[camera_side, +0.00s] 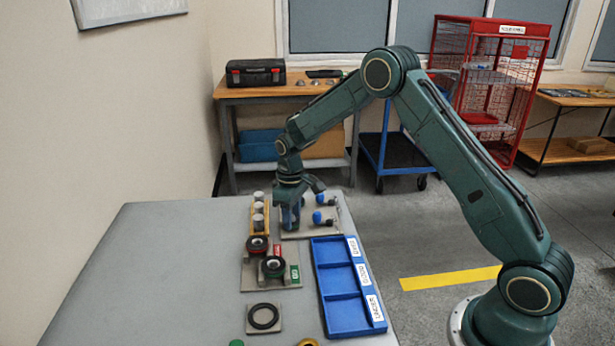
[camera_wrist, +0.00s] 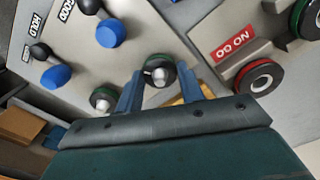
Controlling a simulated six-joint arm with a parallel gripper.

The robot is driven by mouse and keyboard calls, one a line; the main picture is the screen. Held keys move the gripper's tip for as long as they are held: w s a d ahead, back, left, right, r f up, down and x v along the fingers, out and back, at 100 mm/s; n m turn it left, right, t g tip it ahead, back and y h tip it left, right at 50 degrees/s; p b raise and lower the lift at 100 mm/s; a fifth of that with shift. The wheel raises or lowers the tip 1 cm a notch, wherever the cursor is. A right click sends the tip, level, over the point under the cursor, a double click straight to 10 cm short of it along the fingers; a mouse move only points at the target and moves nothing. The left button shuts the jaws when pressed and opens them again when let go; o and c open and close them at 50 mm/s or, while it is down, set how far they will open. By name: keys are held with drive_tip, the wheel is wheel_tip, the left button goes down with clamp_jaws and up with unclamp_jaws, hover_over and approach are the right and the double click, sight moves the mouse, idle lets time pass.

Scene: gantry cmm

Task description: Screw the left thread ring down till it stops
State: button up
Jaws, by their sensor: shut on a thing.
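My gripper (camera_side: 291,224) points down at the grey plate (camera_side: 325,218) near the table's far end. In the wrist view, my gripper's two blue fingers (camera_wrist: 158,88) are shut on a dark thread ring with a green band (camera_wrist: 158,64). A silver post end (camera_wrist: 158,76) shows in the ring's middle. A second, similar dark and green ring (camera_wrist: 103,96) with a silver post end sits just left of the fingers, apart from them. The side view hides both rings behind the fingers. How far down the held ring sits cannot be told.
A yellow rack (camera_side: 254,226) with silver cylinders stands close left of my gripper. A red NO GO gauge and a green GO gauge (camera_side: 273,266) and a blue three-part tray (camera_side: 343,321) are nearer.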

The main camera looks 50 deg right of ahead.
drive_tip(key=m, duration=0.5)
drive_tip(key=shift+r+m, duration=0.2)
drive_tip(key=shift+m, duration=0.1)
drive_tip(key=m, duration=0.5)
drive_tip(key=shift+w+m, duration=0.1)
drive_tip(key=shift+m, duration=0.2)
drive_tip(key=shift+d, duration=0.1)
drive_tip(key=o, duration=1)
wheel_tip(320, 180, up, 14)
drive_tip(key=shift+f, duration=0.15)
